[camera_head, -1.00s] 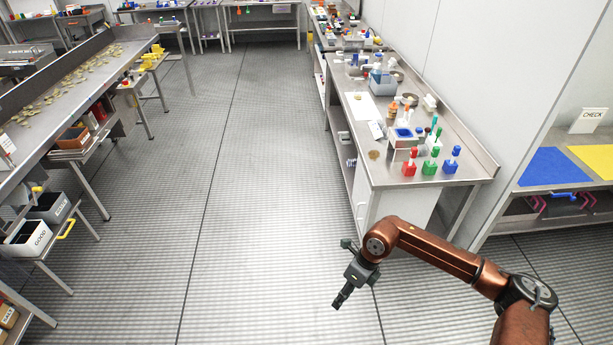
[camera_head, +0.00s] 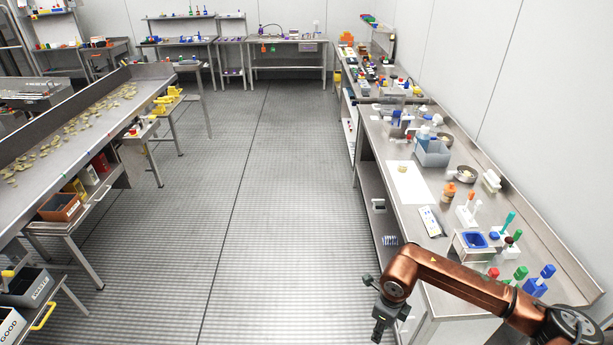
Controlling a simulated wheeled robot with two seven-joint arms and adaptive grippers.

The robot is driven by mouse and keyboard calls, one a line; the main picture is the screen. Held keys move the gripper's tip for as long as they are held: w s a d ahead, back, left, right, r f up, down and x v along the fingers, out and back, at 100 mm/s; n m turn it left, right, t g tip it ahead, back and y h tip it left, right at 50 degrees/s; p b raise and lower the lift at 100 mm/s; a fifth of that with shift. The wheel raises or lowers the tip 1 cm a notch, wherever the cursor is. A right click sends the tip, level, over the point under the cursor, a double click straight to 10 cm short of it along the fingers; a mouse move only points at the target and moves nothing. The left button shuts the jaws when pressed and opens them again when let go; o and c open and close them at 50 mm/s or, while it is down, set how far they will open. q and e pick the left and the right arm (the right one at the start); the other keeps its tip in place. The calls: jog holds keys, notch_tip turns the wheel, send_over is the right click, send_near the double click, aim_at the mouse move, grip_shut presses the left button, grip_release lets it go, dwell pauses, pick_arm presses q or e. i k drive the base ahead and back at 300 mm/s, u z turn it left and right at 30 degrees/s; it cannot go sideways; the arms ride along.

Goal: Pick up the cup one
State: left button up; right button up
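No object marked as cup one can be made out at this size. Small round metal dishes stand on the right workbench (camera_head: 455,243): one (camera_head: 467,174) near its wall side and another (camera_head: 445,139) farther back. My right gripper (camera_head: 378,334) hangs pointing down over the aisle beside the near end of this bench, apart from everything on it. Its fingers are small and dark, and I cannot tell whether they are open or shut. My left gripper is out of view.
The right bench holds a blue-grey bin (camera_head: 432,152), a white sheet (camera_head: 408,184), a blue-topped box (camera_head: 474,243) and coloured-handled tools. A long sorting table (camera_head: 100,125) with scattered discs runs along the left. The grey floor aisle (camera_head: 260,200) between is clear.

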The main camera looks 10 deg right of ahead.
aim_at(403, 165)
jog(key=z, duration=0.15)
jog(key=i, duration=2)
jog(key=z, duration=0.55)
jog(key=i, duration=1.85)
jog(key=z, duration=0.25)
